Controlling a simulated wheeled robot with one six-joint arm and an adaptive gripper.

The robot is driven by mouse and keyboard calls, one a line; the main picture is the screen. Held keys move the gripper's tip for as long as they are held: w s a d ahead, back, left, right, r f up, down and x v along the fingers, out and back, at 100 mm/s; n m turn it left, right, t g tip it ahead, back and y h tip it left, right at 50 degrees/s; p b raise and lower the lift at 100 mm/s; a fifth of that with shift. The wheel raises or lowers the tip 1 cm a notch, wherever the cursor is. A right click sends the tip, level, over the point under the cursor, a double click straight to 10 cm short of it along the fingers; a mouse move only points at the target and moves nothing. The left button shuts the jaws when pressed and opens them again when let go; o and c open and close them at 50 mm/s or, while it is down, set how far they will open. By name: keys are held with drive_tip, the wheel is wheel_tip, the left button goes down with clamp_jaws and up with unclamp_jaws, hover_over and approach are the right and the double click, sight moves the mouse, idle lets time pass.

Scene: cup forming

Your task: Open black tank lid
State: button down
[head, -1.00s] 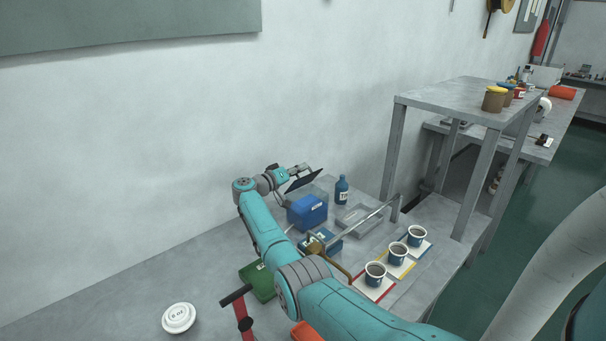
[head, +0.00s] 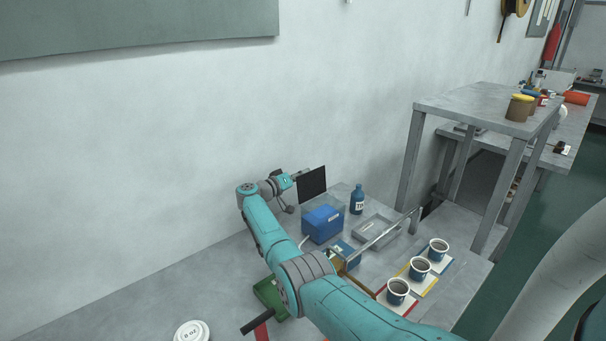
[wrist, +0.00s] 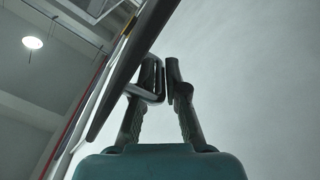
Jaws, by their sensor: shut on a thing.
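The black tank lid (head: 312,185) is a flat dark plate, standing nearly upright above the back of the bench. My gripper (head: 296,175) is at its left side, shut on the lid's handle. In the wrist view, the lid (wrist: 128,75) shows edge-on as a dark slanted plate, and a bent handle (wrist: 157,97) reaches between my gripper's fingers (wrist: 165,80). A see-through edge shows behind the box; I cannot tell whether both are one tank.
A blue bottle (head: 357,199) and a grey tray (head: 378,232) stand right of the box. Cups on coloured cards, such as the nearest cup (head: 397,291), line the right. A metal bar (head: 385,239) crosses above the bench. The wall (head: 150,130) rises close behind.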

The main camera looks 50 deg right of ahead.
drive_tip(key=shift+w+f, duration=0.15)
drive_tip(key=shift+w, duration=0.05)
idle(0.4)
drive_tip(key=c, duration=1.2)
unclamp_jaws()
wheel_tip(320, 180, up, 10)
drive_tip(key=shift+r, duration=0.1)
